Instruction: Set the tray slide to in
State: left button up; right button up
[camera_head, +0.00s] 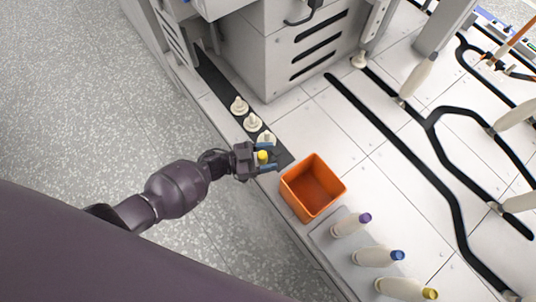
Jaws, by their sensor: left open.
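My left gripper (269,157) is over the front end of a dark strip (217,78), just left of the orange box. Its fingers are open, one on each side of a small yellow knob (262,156); I cannot tell whether they touch it. Several cream bobbin trays or pegs (252,122) stand in a row on the dark strip, and the nearest is partly covered by the gripper. Which part is the tray slide, and its position, cannot be made out for sure; the gripper hides the area around the knob. My right gripper is not in view.
An open, empty orange box (312,187) stands close to the gripper's right. Cream bobbins with purple (350,224), blue (378,256) and yellow (405,289) tips lie on a grey plate. A grey machine housing (300,50) rises behind the strip. Black tracks (400,155) cross the white deck.

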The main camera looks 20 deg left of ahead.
pick_arm(q)
grip_shut()
dwell(0.3)
jog(key=shift+a, duration=0.1)
